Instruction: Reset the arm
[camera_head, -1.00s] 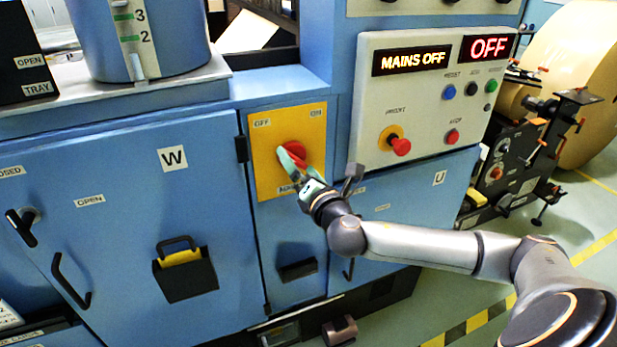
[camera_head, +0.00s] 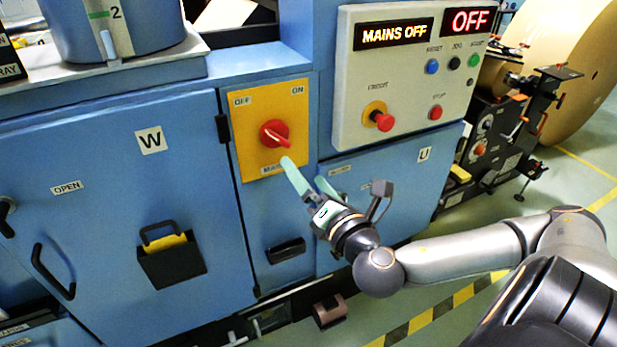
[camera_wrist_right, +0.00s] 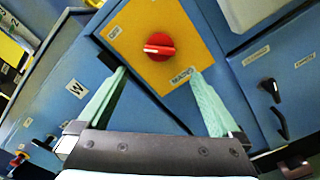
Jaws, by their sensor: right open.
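My right gripper (camera_head: 306,182) is open and empty, in front of the blue cabinet and just below the yellow mains panel. Its two pale green fingers also show spread apart in the right wrist view (camera_wrist_right: 158,85). The red rotary switch (camera_head: 274,134) sits on the yellow panel (camera_head: 300,100) between the labels OFF and ON; it also shows in the right wrist view (camera_wrist_right: 155,46). The fingers are apart from the switch. Its handle slants down to the right in the head view. My left gripper is out of view.
The grey control panel (camera_head: 345,125) shows MAINS OFF and OFF, with a protruding red button (camera_head: 383,121). A black holder (camera_head: 172,262) and a door handle (camera_head: 50,272) stick out from the cabinet at left. A large kraft roll (camera_head: 560,60) stands at the back right.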

